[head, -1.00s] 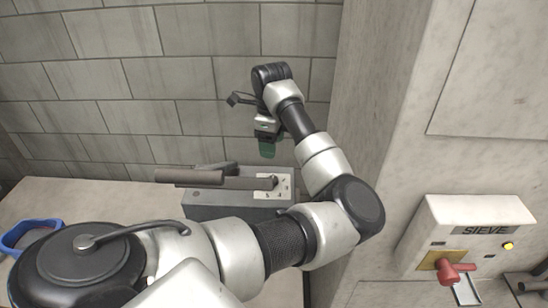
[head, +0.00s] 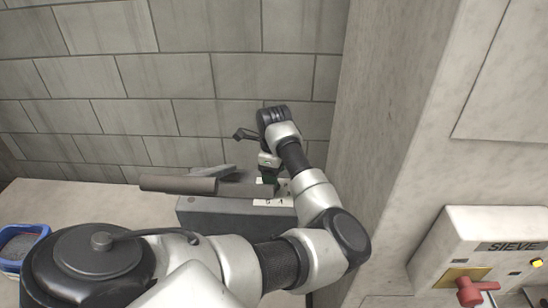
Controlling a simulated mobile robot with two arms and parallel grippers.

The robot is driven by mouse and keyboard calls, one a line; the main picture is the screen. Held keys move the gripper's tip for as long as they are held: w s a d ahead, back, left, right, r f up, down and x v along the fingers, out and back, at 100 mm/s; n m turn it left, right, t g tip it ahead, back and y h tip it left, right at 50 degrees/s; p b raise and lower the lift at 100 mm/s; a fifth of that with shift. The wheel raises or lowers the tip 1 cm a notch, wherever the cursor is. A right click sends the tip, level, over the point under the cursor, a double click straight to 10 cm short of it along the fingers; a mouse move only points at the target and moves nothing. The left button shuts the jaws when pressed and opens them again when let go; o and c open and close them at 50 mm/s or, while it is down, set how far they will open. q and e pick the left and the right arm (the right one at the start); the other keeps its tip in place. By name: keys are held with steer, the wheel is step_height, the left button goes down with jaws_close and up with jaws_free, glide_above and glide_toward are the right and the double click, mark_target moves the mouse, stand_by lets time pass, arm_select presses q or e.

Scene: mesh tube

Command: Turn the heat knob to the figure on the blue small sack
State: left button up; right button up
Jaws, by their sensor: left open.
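A grey box (head: 215,212) on the pale bench carries a white plate with dark figures (head: 268,203), partly covered by my arm. A dark bar with a thick grip (head: 178,185) lies across the box top towards the plate. I cannot tell whether this bar is the heat knob. My left gripper (head: 268,180) points down over the plate at the bar's right end, and it is open. Its fingertips are mostly hidden, so I cannot tell whether they touch anything. No blue small sack is visible. My right gripper is not in view.
A blue-rimmed container (head: 40,232) stands at the left bench edge. A box labelled SIEVE (head: 465,232) with a red handle (head: 472,291) and a yellow light (head: 536,262) is on the right. A concrete pillar (head: 385,130) stands close right of my arm.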

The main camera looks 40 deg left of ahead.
arm_select(q)
steer(key=shift+f+p, duration=0.35)
steer(key=shift+f, duration=1.45)
steer(key=shift+w, duration=0.1)
steer(key=c, duration=0.9)
